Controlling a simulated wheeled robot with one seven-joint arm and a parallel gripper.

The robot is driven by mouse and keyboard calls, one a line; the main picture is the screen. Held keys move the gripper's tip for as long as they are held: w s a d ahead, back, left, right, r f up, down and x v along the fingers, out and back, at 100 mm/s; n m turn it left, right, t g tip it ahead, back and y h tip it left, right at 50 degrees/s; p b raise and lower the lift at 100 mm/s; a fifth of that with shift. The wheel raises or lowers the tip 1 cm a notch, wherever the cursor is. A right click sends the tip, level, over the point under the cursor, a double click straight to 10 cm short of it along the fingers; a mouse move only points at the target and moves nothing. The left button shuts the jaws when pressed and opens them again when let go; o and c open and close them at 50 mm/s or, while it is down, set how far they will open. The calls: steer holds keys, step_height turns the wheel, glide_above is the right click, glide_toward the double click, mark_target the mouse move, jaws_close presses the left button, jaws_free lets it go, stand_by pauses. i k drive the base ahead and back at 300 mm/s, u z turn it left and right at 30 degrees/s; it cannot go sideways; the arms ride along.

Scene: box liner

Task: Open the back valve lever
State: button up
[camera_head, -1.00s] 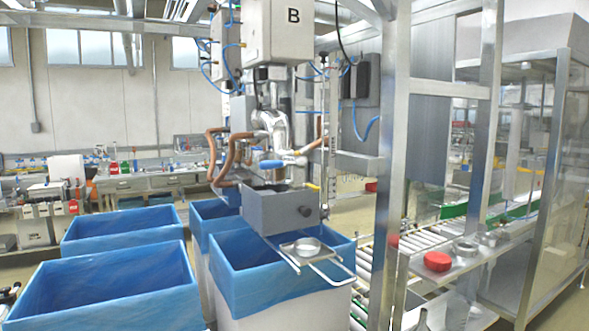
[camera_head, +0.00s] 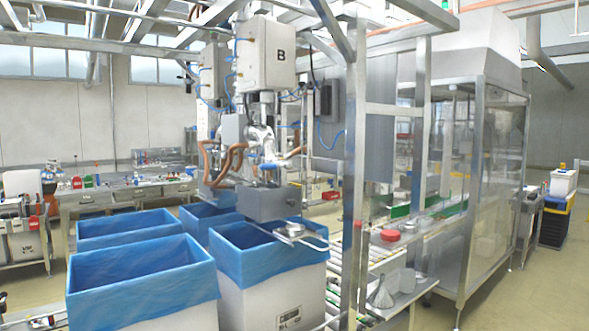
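A filling station marked "B" (camera_head: 278,62) stands over the blue-lined boxes at centre. A small blue-handled valve lever (camera_head: 270,166) shows below its metal pipework, above a grey trough (camera_head: 268,202). A second, similar head (camera_head: 210,72) stands behind it to the left. Its valve and any lever on it are mostly hidden by the front station and brown hoses (camera_head: 228,158), so I cannot make out the back lever clearly. My gripper is not in view.
Several blue-lined boxes (camera_head: 142,270) fill the left and centre. Steel frame posts (camera_head: 354,180) stand right of the station. A shelf holds a red lid (camera_head: 390,235) and a metal funnel (camera_head: 383,292). Open floor (camera_head: 505,295) lies at the right.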

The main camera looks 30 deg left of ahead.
mark_target(287, 164)
steer(key=u, duration=0.65)
steer(key=i, duration=0.6)
steer(key=u, duration=0.95)
steer(key=i, duration=0.7)
